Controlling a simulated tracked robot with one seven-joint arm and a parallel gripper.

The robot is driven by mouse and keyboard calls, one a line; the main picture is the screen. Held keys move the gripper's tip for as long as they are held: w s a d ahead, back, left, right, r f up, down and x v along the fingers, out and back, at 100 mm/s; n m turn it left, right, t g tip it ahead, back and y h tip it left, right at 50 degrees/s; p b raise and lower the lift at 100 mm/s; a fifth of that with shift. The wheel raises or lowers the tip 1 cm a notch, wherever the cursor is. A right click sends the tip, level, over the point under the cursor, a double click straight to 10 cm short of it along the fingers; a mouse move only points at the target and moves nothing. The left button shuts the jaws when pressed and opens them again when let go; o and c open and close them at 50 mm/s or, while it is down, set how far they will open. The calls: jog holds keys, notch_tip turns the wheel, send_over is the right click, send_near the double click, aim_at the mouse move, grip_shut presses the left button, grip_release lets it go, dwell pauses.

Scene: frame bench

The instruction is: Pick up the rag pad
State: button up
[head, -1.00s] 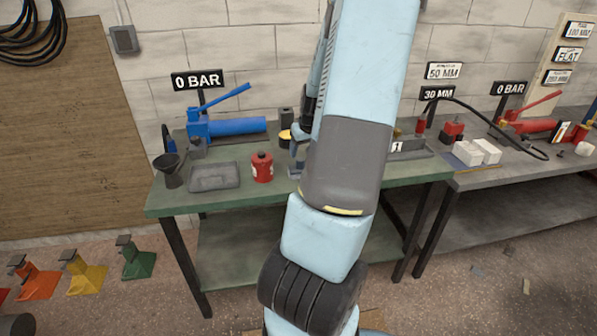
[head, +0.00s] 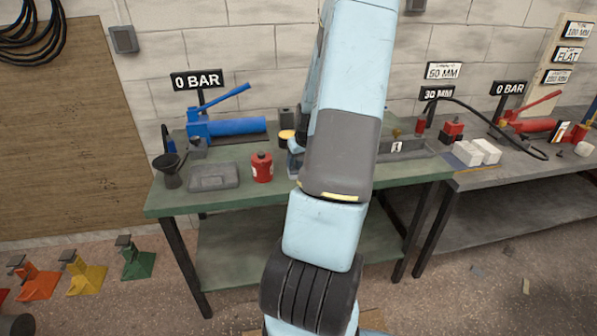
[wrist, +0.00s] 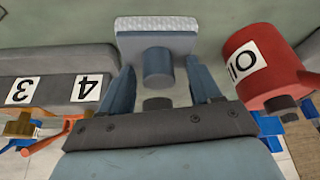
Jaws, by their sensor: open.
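The rag pad (wrist: 125,45) is a blue-grey block with a pale, textured edge and a round blue knob. It shows at the top middle of the wrist view, on the green bench top. My gripper (wrist: 160,78) is open, with one blue finger on each side of the knob. A gap shows between each finger and the knob, so nothing is held. In the head view my arm hides most of this spot, and I cannot clearly make out the pad there.
A red oil can (head: 262,168) stands close beside the pad; it also shows in the wrist view (wrist: 262,70). A grey numbered block (wrist: 55,88) lies on the other side. A grey tray (head: 213,177), a dark funnel (head: 171,170) and a blue pump (head: 235,126) share the green bench (head: 240,196).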

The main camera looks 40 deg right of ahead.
jog(key=shift+c, duration=0.3)
grip_shut()
dwell(0.3)
jog(key=shift+r, duration=0.1)
jog(key=shift+r, duration=0.35)
notch_tip(320, 180, up, 2)
jog(key=shift+r, duration=0.2)
jog(key=s+a+r, duration=0.3)
jog(key=s+r, duration=0.6)
jog(key=s, duration=0.4)
jog(key=shift+s+a+r, duration=0.15)
jog(key=shift+s+r, duration=0.15)
jog(key=shift+r, duration=0.05)
